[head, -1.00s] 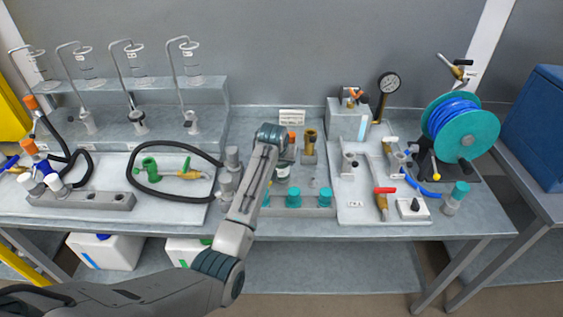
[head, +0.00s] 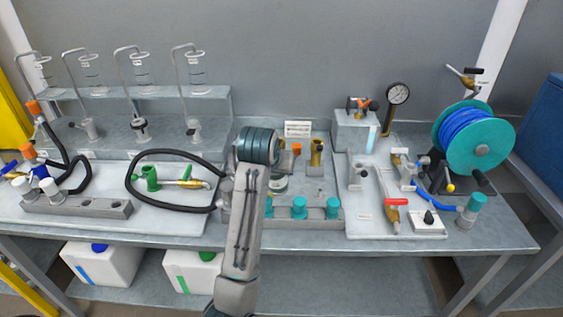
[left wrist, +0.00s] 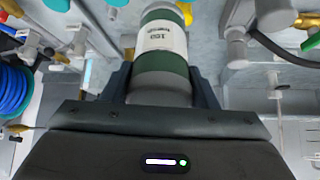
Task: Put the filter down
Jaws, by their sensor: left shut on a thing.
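The filter (left wrist: 160,50) is a cylinder with dark green bands, a grey lower part and a white label reading 150 in the left wrist view. My left gripper (left wrist: 162,88) is shut on it, with one dark finger on each side. In the head view the filter's pale lower part (head: 279,184) shows beside my forearm, above the bench behind the row of teal caps. My wrist hides most of it there, and I cannot tell whether its base touches anything. My right gripper is not in view.
Teal-capped posts (head: 299,208) stand in a grey block just in front. A brass fitting (head: 316,152) stands close behind to the right. A black hose loop (head: 130,185) lies to the left. A white board (head: 375,222) with valves lies to the right.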

